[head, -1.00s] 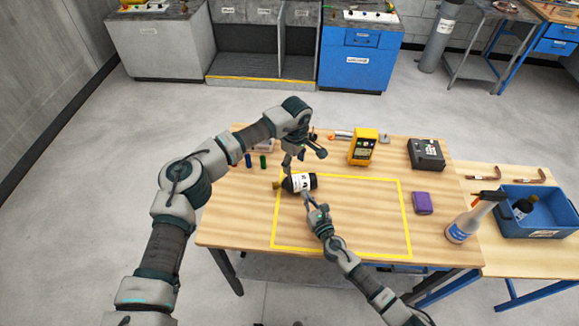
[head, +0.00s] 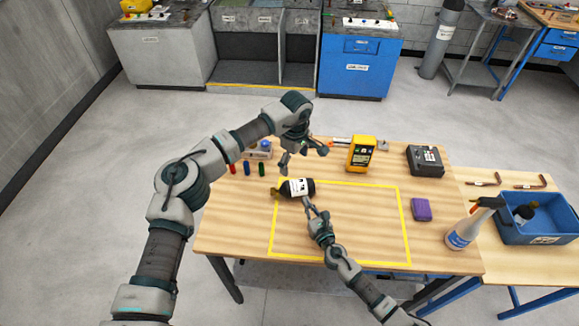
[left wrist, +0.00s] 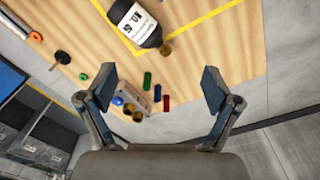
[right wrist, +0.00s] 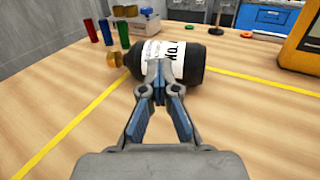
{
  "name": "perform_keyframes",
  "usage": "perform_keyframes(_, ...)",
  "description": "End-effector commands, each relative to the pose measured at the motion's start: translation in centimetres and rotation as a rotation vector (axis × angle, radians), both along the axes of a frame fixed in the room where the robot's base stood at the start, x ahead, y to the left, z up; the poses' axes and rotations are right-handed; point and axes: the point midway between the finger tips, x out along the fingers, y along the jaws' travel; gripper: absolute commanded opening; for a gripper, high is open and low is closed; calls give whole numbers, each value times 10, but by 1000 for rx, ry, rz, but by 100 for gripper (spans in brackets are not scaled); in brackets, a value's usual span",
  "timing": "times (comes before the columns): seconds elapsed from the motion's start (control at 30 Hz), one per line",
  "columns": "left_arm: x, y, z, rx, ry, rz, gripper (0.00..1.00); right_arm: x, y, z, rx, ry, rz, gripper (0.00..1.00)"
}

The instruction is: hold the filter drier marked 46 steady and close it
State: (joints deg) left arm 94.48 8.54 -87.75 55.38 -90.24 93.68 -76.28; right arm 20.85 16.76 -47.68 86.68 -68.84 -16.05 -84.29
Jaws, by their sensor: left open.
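The filter drier (head: 297,187) is a black cylinder with a white label and a brass fitting at its left end. It lies on its side at the yellow outline's back left. Its label shows in the left wrist view (left wrist: 133,22) and right wrist view (right wrist: 163,58); I cannot read 46. My left gripper (head: 304,157) is open and empty above and behind the drier; its spread fingers show in the left wrist view (left wrist: 158,88). My right gripper (head: 307,203) has its fingertips together at the drier's near side, over the label (right wrist: 159,68). Contact is hard to tell.
Red, blue and green small cylinders (head: 247,169) stand behind the drier, near a grey block with knobs (head: 258,151). A blue bin (head: 540,234) holds another dark bottle-like part.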

Motion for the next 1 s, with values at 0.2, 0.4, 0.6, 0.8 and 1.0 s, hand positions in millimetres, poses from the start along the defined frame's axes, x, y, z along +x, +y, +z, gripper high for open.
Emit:
perform_keyframes(0.2, 1, 12, 48, -10, -2, 4, 90, 0, 5, 0, -6, -1, 0, 0)
perform_keyframes(0.4, 1, 21, 73, -16, 1, 4, 90, 1, 11, 0, -10, -1, 1, 0)
perform_keyframes(0.6, 0, 17, 81, -13, 2, 4, 90, 0, 7, 0, -8, -1, 0, 0)
perform_keyframes(0.8, -1, 10, 81, -7, 1, 2, 90, 0, 2, 0, -2, 0, 0, 0)
perform_keyframes(1.0, 0, 11, 81, -8, 1, 2, 90, 0, 2, 0, -3, -1, 0, 27)
